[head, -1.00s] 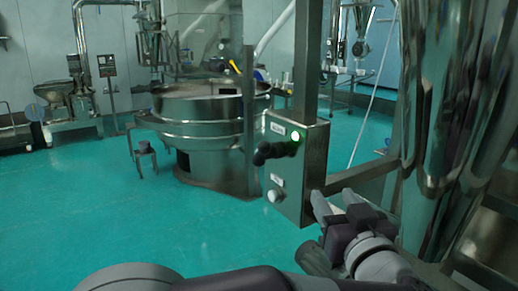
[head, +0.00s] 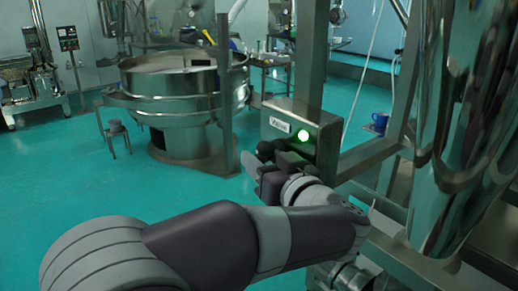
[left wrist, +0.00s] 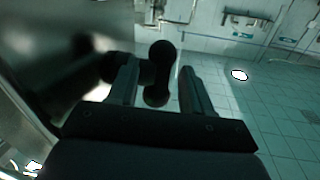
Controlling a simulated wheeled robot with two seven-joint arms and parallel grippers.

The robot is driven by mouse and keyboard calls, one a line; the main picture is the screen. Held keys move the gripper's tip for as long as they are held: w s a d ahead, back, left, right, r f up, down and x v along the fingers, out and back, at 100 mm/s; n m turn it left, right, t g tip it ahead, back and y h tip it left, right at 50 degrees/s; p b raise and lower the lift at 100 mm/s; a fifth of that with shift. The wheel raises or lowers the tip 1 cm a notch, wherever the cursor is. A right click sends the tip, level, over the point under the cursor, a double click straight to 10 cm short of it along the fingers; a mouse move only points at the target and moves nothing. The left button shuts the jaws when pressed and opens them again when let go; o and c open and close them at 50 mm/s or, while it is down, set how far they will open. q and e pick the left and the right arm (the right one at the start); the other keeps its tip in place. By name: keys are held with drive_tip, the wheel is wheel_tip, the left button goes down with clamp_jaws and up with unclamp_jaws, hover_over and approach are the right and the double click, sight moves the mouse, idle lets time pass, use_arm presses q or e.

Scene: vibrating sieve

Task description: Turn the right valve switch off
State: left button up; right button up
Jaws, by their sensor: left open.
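A black valve switch handle (head: 265,150) sticks out from the box, partly hidden by my gripper. My left gripper (head: 262,165) is open in front of the box, just below the handle in the picture. In the left wrist view, the dumbbell-shaped black handle (left wrist: 160,75) shows between my two spread fingers, with a visible gap on the right side. The lower part of the box is hidden by my arm.
A large round steel sieve (head: 175,90) stands behind, left of the box. A shiny steel vessel (head: 460,130) and metal frame bars (head: 365,158) stand close on the right. A small stool (head: 116,137) stands on the green floor. Open floor lies at left.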

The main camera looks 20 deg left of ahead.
use_arm(q)
drive_tip(key=shift+w+a, duration=0.35)
drive_tip(key=shift+w, duration=0.1)
drive_tip(key=shift+r, duration=0.15)
drive_tip(key=shift+w+a, duration=0.1)
drive_tip(key=shift+w, duration=0.05)
